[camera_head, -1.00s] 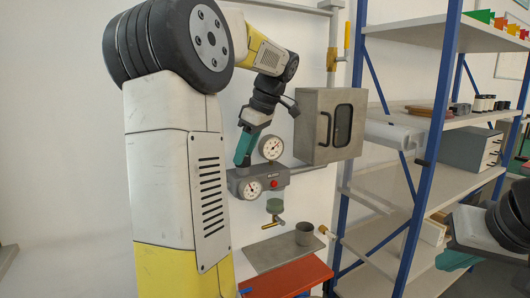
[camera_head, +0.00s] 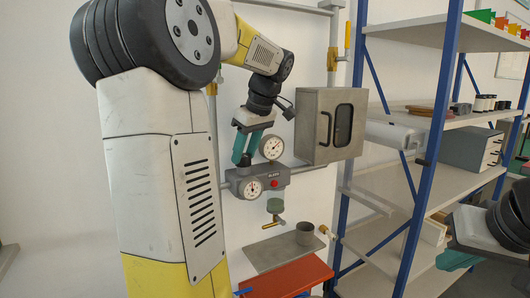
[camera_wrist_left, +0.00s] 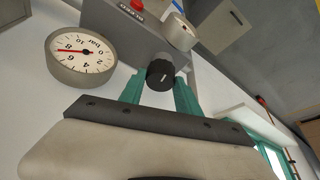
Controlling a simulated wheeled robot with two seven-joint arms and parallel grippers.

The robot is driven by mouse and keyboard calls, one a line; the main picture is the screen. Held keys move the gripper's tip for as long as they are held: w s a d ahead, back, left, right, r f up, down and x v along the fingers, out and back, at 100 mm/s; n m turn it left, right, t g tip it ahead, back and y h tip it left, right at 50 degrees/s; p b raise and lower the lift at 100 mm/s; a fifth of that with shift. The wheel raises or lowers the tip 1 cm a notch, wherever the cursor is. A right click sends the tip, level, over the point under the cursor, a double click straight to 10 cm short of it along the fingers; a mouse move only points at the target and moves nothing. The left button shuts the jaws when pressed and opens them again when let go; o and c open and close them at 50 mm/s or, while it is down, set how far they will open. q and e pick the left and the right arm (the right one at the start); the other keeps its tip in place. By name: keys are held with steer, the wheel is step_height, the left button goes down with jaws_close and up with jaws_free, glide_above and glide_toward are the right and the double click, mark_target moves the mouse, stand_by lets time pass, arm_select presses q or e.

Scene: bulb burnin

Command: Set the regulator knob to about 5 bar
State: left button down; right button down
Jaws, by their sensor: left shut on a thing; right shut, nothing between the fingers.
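The grey regulator block (camera_head: 264,179) is on the wall, with a red button (camera_head: 274,184) and two round gauges. The upper gauge (camera_head: 272,147) shows upside down in the left wrist view (camera_wrist_left: 80,55), its red needle between 6 and 8 bar, nearer 8. The lower gauge (camera_head: 253,188) is on the block's front. My left gripper (camera_head: 243,160) is shut on the black knob (camera_wrist_left: 160,73), one green finger on either side; the knob has a white mark. My right gripper (camera_head: 448,263) is shut and empty at the right edge.
A grey cabinet (camera_head: 331,126) hangs close to the right of my left gripper. Below are a small brass valve (camera_head: 276,221), a metal cup (camera_head: 304,233) on a grey plate (camera_head: 265,254), and a red surface (camera_head: 290,278). Blue-framed shelves (camera_head: 433,130) stand at right.

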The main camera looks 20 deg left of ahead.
arm_select(q)
steer(key=c, duration=0.9)
jaws_free()
steer(key=shift+o, duration=0.2)
steer(key=shift+r, duration=0.1)
steer(key=w+v, duration=0.1)
steer(key=v, duration=0.6)
steer(key=shift+s+d+r, duration=0.2)
steer(key=shift+s+r, duration=0.1)
steer(key=shift+s, duration=0.25)
steer(key=s+d+f+m+t+h, duration=0.4)
steer(key=s+d+f+m+h, duration=0.2)
steer(key=s+d+f+m, duration=0.7)
steer(key=s+f+m, duration=0.2)
steer(key=s, duration=0.2)
steer(key=shift+d+t, duration=0.4)
steer(key=shift+f, duration=0.15)
